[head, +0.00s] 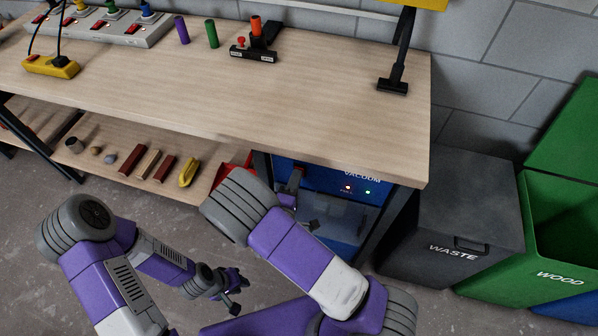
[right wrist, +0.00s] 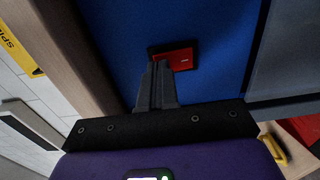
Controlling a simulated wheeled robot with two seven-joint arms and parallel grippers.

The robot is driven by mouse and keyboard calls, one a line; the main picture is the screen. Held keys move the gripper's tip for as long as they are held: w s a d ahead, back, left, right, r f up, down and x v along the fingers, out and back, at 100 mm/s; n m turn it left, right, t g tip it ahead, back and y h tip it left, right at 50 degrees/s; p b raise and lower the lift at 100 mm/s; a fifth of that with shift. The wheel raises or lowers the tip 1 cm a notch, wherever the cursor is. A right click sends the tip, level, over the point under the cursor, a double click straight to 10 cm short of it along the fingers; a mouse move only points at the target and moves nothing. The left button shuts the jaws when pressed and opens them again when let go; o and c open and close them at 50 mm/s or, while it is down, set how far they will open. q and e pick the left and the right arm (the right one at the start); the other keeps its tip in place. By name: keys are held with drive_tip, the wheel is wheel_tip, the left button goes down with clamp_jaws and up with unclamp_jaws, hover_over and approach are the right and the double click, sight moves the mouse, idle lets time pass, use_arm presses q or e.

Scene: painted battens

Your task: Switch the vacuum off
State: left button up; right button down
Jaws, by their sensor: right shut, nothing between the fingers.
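The vacuum (head: 330,183) is a blue unit under the right end of the workbench, with a VACUUM label, a small reddish light and a small green light. In the right wrist view, a red rocker switch (right wrist: 178,58) sits on its blue front panel (right wrist: 215,35). My right gripper (right wrist: 159,64) is shut and empty, its fingertips at the left edge of the switch; I cannot tell if they touch it. My left gripper (head: 240,293) is open and empty, low over the floor.
A lower shelf (head: 110,137) holds small offcuts. A WASTE bin (head: 450,210) and green WOOD bin (head: 540,230) stand to the right.

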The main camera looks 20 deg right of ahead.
drive_tip(key=shift+w+d, duration=0.2)
drive_tip(key=shift+w, duration=0.15)
idle(0.9)
drive_tip(key=p+v, duration=0.1)
drive_tip(key=v, duration=0.6)
idle(0.5)
drive_tip(key=shift+d+f, duration=0.1)
